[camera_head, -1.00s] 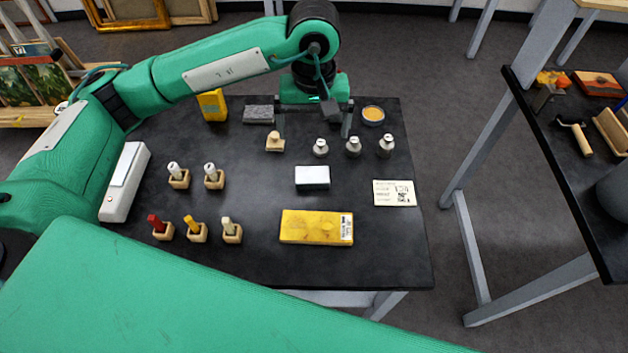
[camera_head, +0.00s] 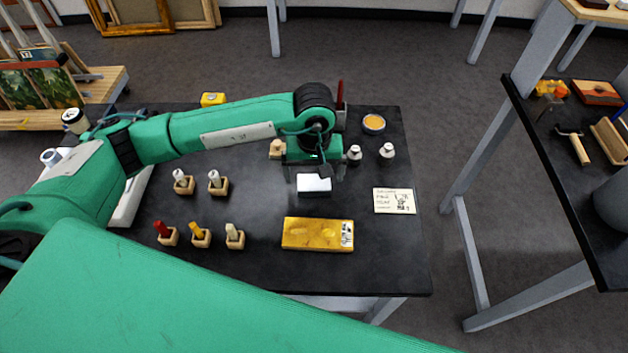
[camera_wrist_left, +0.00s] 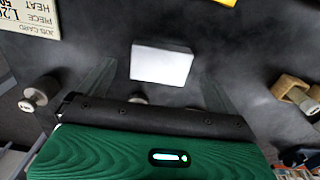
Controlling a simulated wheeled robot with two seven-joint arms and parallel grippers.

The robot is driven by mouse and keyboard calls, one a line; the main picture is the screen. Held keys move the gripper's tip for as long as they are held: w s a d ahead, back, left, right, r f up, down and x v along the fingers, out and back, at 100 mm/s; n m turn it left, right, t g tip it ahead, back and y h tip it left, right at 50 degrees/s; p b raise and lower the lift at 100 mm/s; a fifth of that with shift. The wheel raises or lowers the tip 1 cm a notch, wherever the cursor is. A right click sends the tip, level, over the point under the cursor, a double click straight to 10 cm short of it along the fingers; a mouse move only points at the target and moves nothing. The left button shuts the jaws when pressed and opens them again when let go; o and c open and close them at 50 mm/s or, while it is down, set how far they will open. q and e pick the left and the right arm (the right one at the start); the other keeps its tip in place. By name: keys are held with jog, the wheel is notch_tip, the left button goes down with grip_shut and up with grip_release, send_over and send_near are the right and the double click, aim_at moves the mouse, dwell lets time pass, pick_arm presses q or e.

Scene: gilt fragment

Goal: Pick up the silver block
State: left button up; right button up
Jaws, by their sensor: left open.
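The silver block (camera_head: 314,186) lies on the black table, with a bright, pale top face. In the left wrist view the block (camera_wrist_left: 161,64) shows as a whitish rectangle near the upper middle. My left gripper (camera_head: 314,172) is open and above the far side of the block, pointing down. In the wrist view its two dark, blurred fingers (camera_wrist_left: 155,82) stand to either side of the block, apart from it. The gripper and arm hide part of the table behind. My right gripper is not in view.
A yellow box (camera_head: 305,233) lies in front of the block, and a printed card (camera_head: 394,200) to its right. Small metal weights (camera_head: 387,150) stand behind right. A wooden piece (camera_head: 277,148) is behind left.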

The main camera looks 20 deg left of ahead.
aim_at(314, 185)
pick_arm(q)
jog(key=shift+f, duration=1.25)
jog(key=c, duration=1.3)
jog(key=shift+o, duration=0.2)
jog(key=shift+r, duration=0.1)
